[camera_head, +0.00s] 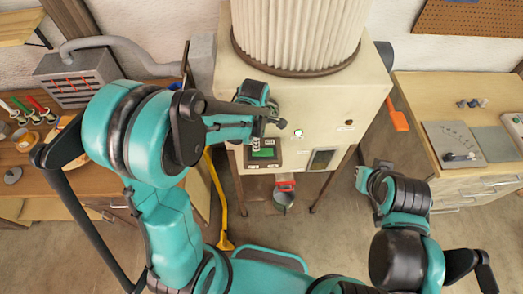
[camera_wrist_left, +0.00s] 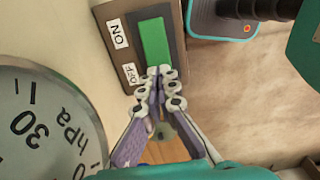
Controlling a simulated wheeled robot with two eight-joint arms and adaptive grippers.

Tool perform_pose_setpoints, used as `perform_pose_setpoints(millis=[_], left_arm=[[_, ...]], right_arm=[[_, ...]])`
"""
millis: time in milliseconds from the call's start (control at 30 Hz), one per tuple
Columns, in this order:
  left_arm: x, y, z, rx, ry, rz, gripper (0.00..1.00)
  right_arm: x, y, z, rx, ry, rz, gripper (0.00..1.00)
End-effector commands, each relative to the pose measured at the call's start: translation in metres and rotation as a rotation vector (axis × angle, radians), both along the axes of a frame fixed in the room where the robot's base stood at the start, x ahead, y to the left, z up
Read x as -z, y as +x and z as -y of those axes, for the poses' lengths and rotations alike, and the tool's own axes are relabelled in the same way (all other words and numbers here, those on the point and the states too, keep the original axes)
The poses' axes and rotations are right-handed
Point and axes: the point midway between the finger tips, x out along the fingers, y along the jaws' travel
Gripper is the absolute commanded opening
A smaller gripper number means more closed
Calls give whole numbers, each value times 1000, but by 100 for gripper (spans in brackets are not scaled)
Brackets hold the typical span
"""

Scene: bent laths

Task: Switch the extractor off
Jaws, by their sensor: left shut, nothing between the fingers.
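The extractor (camera_head: 305,95) is a cream cabinet under a pleated filter drum. A dark switch plate on its front (camera_head: 279,160) carries a green rocker (camera_head: 264,152). In the left wrist view the rocker (camera_wrist_left: 155,42) has ON and OFF labels (camera_wrist_left: 130,74) beside it. My left gripper (camera_wrist_left: 160,76) is shut and empty, its tips over the rocker's end by OFF. I cannot tell whether they touch it, and they hide that end. The left arm comes over the cabinet's front in the head view. My right arm is folded low at right; its gripper (camera_head: 368,180) shows poorly.
A round gauge (camera_wrist_left: 35,125) is close on the left in the wrist view. A workbench stands at left and a drawer cabinet (camera_head: 470,185) at right. A yellow bar (camera_head: 216,200) stands near the cabinet.

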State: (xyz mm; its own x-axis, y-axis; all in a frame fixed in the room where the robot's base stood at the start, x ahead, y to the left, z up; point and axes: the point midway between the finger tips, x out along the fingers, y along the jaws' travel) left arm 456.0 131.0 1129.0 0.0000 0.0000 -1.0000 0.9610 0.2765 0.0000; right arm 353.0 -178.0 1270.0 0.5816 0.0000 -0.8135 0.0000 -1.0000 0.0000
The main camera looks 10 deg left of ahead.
Motion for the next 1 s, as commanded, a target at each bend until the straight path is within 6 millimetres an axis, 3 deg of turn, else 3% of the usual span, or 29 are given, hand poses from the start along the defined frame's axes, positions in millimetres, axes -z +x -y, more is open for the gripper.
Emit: perform_pose_setpoints(millis=[1000], left_arm=[[13,0,0,0,0,0,0]], right_arm=[[12,0,0,0,0,0,0]])
